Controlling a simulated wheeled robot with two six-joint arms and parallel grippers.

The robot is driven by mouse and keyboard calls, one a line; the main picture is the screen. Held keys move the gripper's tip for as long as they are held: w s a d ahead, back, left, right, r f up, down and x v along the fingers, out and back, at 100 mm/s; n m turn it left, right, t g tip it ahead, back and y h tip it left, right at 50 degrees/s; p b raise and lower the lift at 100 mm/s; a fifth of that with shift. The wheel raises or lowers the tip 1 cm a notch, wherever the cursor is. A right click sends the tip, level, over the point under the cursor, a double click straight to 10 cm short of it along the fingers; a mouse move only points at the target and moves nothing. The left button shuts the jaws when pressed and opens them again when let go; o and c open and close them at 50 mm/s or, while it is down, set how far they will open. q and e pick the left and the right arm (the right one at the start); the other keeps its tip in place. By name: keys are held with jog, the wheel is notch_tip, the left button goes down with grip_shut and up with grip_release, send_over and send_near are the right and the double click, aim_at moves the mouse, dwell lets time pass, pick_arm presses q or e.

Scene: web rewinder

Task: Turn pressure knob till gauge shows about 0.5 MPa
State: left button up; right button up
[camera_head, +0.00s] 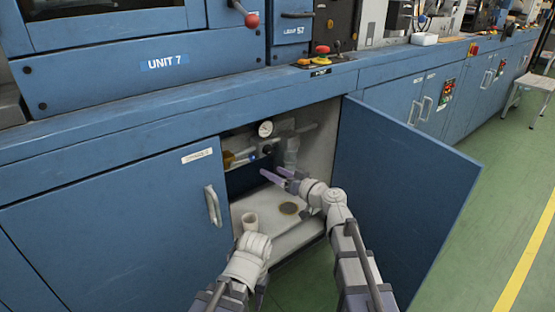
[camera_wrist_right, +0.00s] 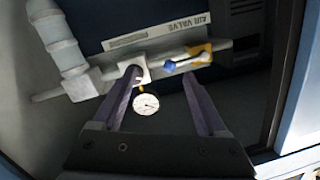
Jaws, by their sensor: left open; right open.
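The pressure gauge (camera_head: 265,128), a small round white dial, sits on pipework inside the open cabinet. It also shows in the right wrist view (camera_wrist_right: 147,103), between the fingers' outlines; its reading is too small to make out. A dark round part (camera_head: 267,148) below it may be the pressure knob, but I cannot tell. My right gripper (camera_head: 273,174) is open and empty inside the cabinet, below the gauge. In the right wrist view one fingertip overlaps a pale pipe block (camera_wrist_right: 141,68); contact is unclear. My left gripper (camera_head: 252,245) is low before the cabinet, its fingers hard to see.
The blue cabinet door (camera_head: 395,185) stands open on the right. A closed door with a handle (camera_head: 213,206) is on the left. A yellow fitting (camera_wrist_right: 198,52) and a blue-tipped lever (camera_wrist_right: 170,66) sit on the pipe.

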aim_at(271, 153)
jog(key=w+d+r+m+t+h, duration=0.1)
jog(key=w+d+t, duration=0.1)
jog(key=w+d, duration=0.15)
jog(key=shift+x, duration=3.8)
jog(key=shift+s+a+r, duration=0.1)
jog(key=shift+s+r, duration=0.05)
grip_shut()
